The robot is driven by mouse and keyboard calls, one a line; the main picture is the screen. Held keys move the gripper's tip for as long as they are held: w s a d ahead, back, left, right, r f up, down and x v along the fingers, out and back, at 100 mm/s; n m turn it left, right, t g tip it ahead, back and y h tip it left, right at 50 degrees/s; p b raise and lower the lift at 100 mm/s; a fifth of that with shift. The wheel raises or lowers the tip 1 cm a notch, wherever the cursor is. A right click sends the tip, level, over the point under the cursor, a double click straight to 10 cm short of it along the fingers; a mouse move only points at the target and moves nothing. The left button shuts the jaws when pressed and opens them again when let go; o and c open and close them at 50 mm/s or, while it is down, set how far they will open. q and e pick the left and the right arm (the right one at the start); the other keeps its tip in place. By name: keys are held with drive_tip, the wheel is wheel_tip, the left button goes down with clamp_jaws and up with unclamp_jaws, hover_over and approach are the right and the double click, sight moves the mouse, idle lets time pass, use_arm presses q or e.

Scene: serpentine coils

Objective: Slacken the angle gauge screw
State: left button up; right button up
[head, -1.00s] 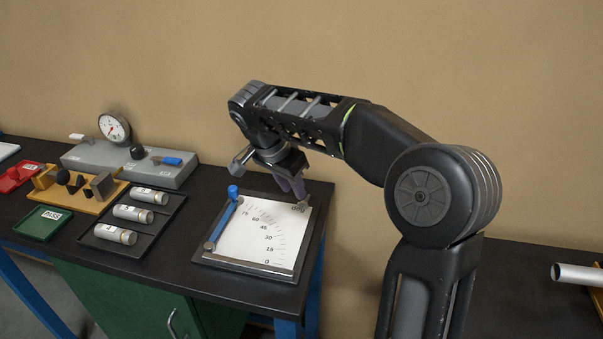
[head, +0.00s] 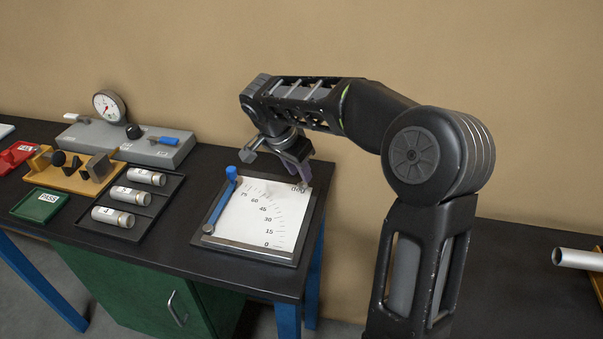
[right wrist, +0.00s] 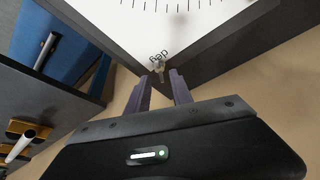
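The angle gauge (head: 282,254) is a dark plate with a white degree scale, lying on the black bench. A blue arm (head: 219,208) with a blue knob (head: 232,173) at its upper end lies along its left side. My right gripper (head: 302,180) is above that far right corner. My left gripper is not in view.
Left of the gauge are a black tray (head: 161,209) with three metal cylinders, a green PASS tray (head: 40,206), a wooden block holder (head: 88,188) and a grey dial indicator base (head: 172,151). Another bench (head: 520,275) with a metal tube (head: 577,259) stands at right.

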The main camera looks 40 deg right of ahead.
drive_tip(key=shift+x, duration=1.4)
drive_tip(key=shift+c, duration=0.6)
clamp_jaws()
